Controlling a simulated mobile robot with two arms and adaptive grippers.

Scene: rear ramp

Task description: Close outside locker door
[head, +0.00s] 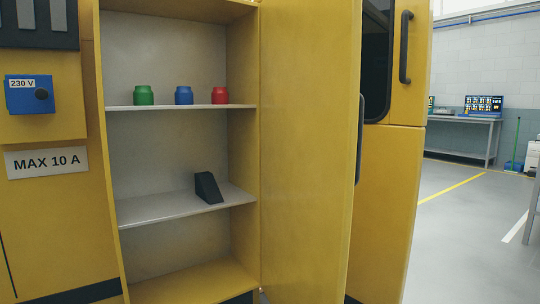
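The yellow outside locker (103,200) stands open, with its grey interior showing. Its tall yellow door (305,150) is hinged on the right side of the opening and swung out toward me. A dark vertical handle (360,140) shows at the door's far right edge, seen nearly edge-on. Inside, a green jar (144,95), a blue jar (184,95) and a red jar (219,95) stand on the upper shelf (160,107). A black wedge (208,188) rests on the lower shelf (160,211). Neither of my grippers is in view.
Another yellow door (390,200) with a dark handle (405,46) stands behind the locker door. Grey floor (460,240) is open at right, before a workbench (465,120).

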